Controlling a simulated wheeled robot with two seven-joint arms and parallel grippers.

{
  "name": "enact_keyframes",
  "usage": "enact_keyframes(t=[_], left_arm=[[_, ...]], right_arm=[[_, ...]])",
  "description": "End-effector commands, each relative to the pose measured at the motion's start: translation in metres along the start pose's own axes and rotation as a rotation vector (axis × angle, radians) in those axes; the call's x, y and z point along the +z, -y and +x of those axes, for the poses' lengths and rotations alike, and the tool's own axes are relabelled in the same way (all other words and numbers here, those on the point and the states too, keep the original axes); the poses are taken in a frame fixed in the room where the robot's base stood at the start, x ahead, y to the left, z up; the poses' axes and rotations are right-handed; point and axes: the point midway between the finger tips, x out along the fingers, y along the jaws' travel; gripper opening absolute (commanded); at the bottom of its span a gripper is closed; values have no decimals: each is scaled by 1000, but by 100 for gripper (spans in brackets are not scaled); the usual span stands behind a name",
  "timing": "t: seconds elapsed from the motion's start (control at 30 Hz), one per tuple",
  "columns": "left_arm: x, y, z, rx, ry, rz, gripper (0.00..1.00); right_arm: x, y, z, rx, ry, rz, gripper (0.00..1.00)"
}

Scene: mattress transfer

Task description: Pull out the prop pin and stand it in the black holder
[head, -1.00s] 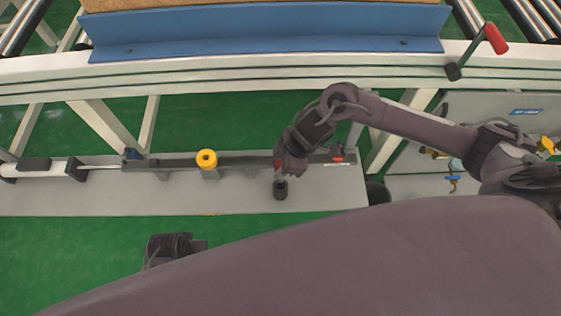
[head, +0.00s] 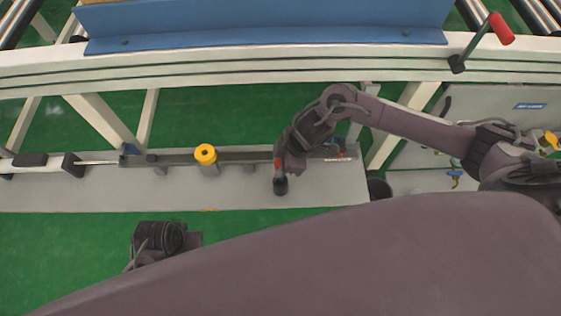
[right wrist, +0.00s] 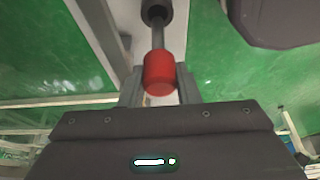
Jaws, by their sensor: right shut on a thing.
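The prop pin has a red head (right wrist: 160,72) and a dark shaft (right wrist: 157,36). Its red head also shows in the head view (head: 278,163). My right gripper (right wrist: 160,88) is shut on the red head, a finger on each side. The black holder (head: 280,186) stands on the grey plate just below the gripper in the head view. In the right wrist view, the shaft runs to the holder (right wrist: 155,12); how deep it sits in it cannot be told.
A yellow knob (head: 205,153) stands on the dark rail (head: 240,156) left of my right gripper. The grey plate (head: 110,195) is bare in front of the rail. A white frame beam (head: 250,70) crosses behind, with a red-handled crank (head: 500,29) at the right.

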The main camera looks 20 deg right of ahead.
Motion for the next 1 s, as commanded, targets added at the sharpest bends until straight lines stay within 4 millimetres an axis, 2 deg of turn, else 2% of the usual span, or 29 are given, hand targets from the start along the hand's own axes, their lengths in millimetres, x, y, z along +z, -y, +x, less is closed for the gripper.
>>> enact_keyframes(t=[1.0], left_arm=[[-1,0,-7,0,0,0,36]], right_arm=[[0,0,0,0,-1,0,2]])
